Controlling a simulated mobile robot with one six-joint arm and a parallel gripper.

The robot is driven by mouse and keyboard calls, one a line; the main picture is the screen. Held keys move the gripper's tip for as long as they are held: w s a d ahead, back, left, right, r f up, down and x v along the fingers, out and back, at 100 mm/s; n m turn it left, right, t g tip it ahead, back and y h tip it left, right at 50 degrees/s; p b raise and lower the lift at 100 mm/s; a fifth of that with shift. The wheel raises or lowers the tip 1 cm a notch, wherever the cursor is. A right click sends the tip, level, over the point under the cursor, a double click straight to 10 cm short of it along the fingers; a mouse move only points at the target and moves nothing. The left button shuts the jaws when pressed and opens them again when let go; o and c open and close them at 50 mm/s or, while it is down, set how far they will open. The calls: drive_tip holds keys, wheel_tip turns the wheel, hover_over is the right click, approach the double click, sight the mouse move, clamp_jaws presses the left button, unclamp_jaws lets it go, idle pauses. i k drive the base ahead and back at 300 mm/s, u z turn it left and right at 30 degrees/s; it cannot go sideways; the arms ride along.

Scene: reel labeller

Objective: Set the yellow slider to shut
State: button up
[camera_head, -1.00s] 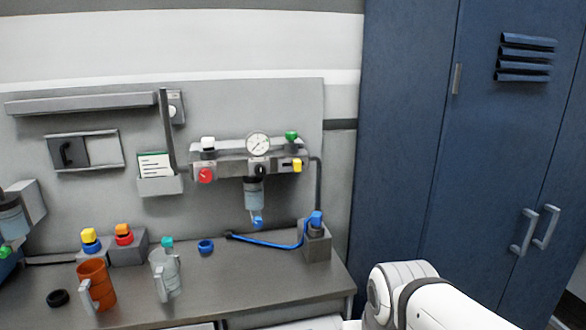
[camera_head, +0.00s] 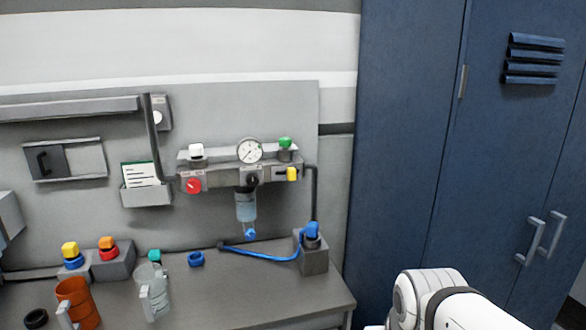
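The yellow slider (camera_head: 292,174) is a small yellow block at the right end of the grey manifold (camera_head: 217,177) on the wall panel. Its setting cannot be read at this size. A red knob (camera_head: 193,186) with a white mark is at the manifold's left end, and a black knob (camera_head: 252,180) is in the middle. A round gauge (camera_head: 249,150) stands above, between a white knob (camera_head: 196,151) and a green knob (camera_head: 285,143). My white arm shows at the lower right, well below and right of the slider. My gripper is out of view.
Below the manifold, a blue hose (camera_head: 265,256) runs to a grey block (camera_head: 314,258) on the bench (camera_head: 240,290). An orange jug (camera_head: 78,303), a clear jug (camera_head: 153,292) and a blue ring (camera_head: 196,259) stand at left. A blue locker (camera_head: 405,150) fills the right side.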

sight(292, 172)
drive_tip(key=i, duration=0.85)
